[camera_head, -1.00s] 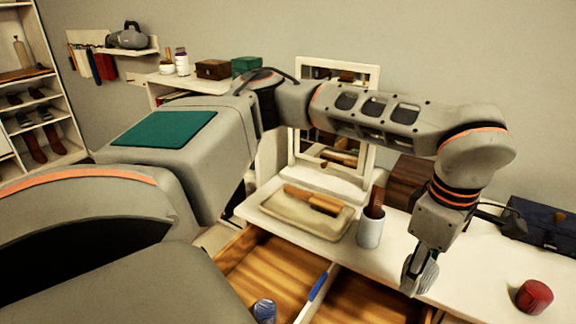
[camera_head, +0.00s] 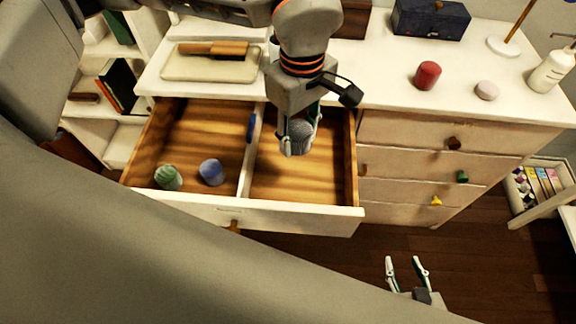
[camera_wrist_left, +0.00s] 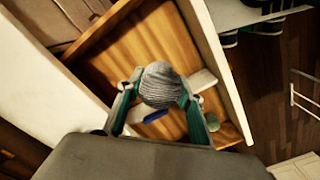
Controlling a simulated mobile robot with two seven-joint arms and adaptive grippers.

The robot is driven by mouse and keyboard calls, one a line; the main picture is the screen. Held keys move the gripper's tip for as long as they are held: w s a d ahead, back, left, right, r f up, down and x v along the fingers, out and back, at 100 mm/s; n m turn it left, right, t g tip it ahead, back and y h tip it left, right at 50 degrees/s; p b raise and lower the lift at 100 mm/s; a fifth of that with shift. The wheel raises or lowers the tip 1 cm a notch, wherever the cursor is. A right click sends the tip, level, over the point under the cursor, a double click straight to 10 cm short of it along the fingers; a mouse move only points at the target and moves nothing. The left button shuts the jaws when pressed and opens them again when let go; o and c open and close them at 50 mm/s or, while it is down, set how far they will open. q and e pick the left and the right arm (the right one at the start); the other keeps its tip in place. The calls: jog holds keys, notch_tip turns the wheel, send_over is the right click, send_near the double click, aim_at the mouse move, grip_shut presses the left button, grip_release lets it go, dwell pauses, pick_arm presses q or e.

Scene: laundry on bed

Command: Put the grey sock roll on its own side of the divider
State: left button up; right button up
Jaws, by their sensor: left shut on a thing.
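The grey sock roll (camera_head: 299,134) is ribbed and held in my left gripper (camera_head: 299,142), which is shut on it over the right compartment of the open drawer (camera_head: 290,215). In the left wrist view the roll (camera_wrist_left: 160,84) sits between the fingertips (camera_wrist_left: 158,92), with wooden drawer floor behind it. The white divider (camera_head: 246,172) runs front to back, left of the roll, with a blue mark (camera_head: 251,127) on it. A green roll (camera_head: 168,177) and a blue roll (camera_head: 212,172) lie in the left compartment. My right gripper (camera_head: 407,262) is open and empty, in front of the dresser.
On the dresser top are a tray (camera_head: 190,68) with a brush, a red candle (camera_head: 428,75), a pale round object (camera_head: 487,91), a dark blue box (camera_head: 430,18) and a bottle (camera_head: 552,71). The right compartment floor (camera_head: 300,180) looks clear.

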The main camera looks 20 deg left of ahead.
aim_at(297, 149)
pick_arm(q)
notch_tip(297, 149, down, 16)
jog(key=shift+f+b, duration=0.25)
jog(key=shift+b, duration=0.4)
jog(key=shift+f, duration=0.2)
jog(key=o, duration=1.1)
notch_tip(297, 149, up, 12)
jog(key=shift+r+p, duration=0.2)
jog(key=shift+p, duration=0.35)
